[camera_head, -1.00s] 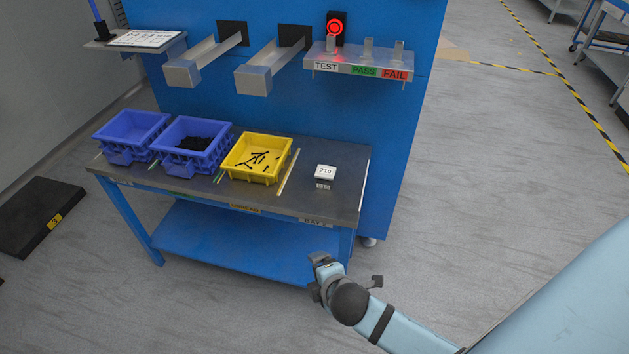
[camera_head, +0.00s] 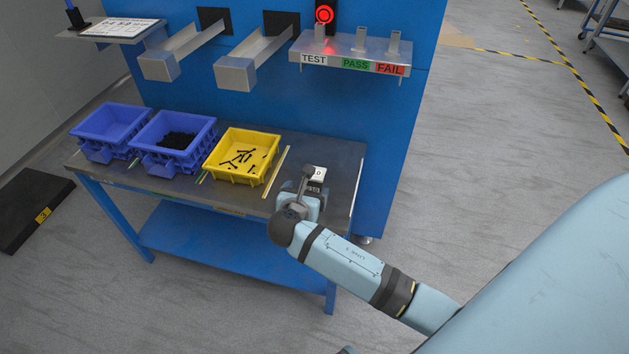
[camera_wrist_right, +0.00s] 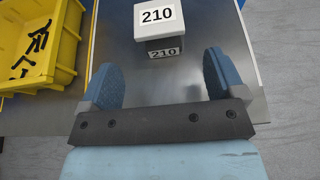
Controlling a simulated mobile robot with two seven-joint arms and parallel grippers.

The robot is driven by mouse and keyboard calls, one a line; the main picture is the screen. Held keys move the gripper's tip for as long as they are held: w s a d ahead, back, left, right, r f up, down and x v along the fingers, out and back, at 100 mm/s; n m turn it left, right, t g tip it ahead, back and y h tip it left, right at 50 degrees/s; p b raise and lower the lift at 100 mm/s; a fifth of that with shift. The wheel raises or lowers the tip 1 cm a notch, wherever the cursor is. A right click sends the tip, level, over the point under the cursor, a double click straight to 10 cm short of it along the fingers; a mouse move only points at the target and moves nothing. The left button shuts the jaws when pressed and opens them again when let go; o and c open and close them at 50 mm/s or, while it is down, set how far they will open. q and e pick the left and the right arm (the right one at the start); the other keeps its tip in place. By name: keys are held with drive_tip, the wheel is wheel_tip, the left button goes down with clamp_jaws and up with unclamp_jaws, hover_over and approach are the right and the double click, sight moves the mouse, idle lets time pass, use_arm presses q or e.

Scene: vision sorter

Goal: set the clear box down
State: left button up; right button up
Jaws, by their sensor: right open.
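A small box with a white top marked 210 (camera_wrist_right: 158,18) and a darker front also marked 210 stands on the metal bench top. In the head view it (camera_head: 318,174) is partly hidden behind my right gripper (camera_head: 306,190). I cannot tell whether this is the clear box; no plainly clear box shows. In the right wrist view my right gripper (camera_wrist_right: 160,72) is open, its two blue-grey fingers wide apart with nothing between them. The box lies just beyond the fingertips, roughly centred on the gap. My left gripper is not in view.
A yellow bin (camera_head: 241,156) with black bolts stands left of the gripper, near two blue bins (camera_head: 148,158) (camera_head: 92,147). A shelf (camera_head: 348,62) labelled TEST, PASS and FAIL and two chutes (camera_head: 241,73) (camera_head: 159,68) overhang the bench (camera_head: 345,152). A red light (camera_head: 324,14) glows above.

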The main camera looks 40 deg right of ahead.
sight(312, 184)
drive_tip(key=b+x, duration=0.2)
drive_tip(key=x, duration=0.4)
drive_tip(key=shift+d+f, duration=0.15)
drive_tip(key=shift+d, duration=0.05)
drive_tip(key=shift+w+d+f, duration=0.1)
drive_tip(key=shift+w+d, duration=0.25)
drive_tip(key=shift+d, duration=0.05)
drive_tip(key=c, duration=1.1)
